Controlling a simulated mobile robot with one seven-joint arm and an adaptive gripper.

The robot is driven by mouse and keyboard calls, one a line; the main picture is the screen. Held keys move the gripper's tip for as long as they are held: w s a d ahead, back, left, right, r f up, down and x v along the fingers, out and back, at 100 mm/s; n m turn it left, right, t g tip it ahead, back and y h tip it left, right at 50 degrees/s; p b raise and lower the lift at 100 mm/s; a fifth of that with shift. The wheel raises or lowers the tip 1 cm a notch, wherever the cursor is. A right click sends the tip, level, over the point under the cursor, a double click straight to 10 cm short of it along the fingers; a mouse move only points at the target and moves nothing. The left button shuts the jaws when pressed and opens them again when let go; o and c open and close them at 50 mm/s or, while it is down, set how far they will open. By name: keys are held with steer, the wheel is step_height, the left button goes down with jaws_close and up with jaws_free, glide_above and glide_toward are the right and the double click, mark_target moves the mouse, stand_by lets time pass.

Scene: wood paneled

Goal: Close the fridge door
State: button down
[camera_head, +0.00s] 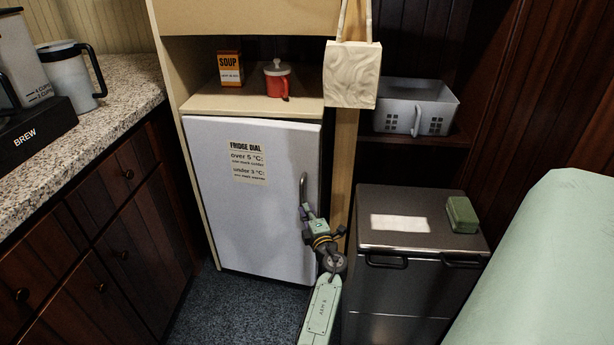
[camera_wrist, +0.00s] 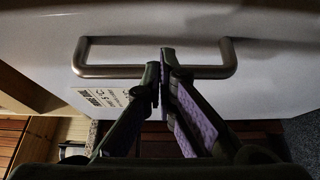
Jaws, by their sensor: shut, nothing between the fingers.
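The fridge door (camera_head: 215,215) is a pale white panel under the shelf, with a label near its upper middle. It looks shut or nearly shut; a thin dark line runs along its top edge, and I cannot tell whether a small gap is left. Its metal bar handle (camera_head: 303,188) is upright near the right edge, and it spans the upper part of the wrist view (camera_wrist: 105,71). My gripper (camera_head: 306,208) is at the handle's lower part. In the wrist view my fingertips (camera_wrist: 165,62) are together, with nothing between them, overlapping the bar; contact is unclear.
A granite counter (camera_head: 120,95) with dark drawers stands on the left. A dark metal bin (camera_head: 400,235) with a green block (camera_head: 461,214) stands right of the fridge. Carpet (camera_head: 225,305) is clear in front.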

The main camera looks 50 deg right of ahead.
mark_target(314, 176)
step_height(314, 176, up, 15)
steer(key=s+m+h+b, duration=0.2)
steer(key=m+h+b, duration=0.2)
steer(key=m+h, duration=0.35)
steer(key=s+a+f+m+g+b, duration=0.4)
steer(key=a+f+m+g+b, duration=0.25)
steer(key=m, duration=1.05)
steer(key=p+x, duration=0.1)
steer(key=x, duration=0.3)
steer(key=p+x, duration=0.1)
steer(key=x, duration=0.3)
steer(key=w+p+x, duration=0.1)
steer(key=x, duration=0.3)
steer(key=shift+w+r, duration=0.1)
steer(key=shift+w, duration=0.1)
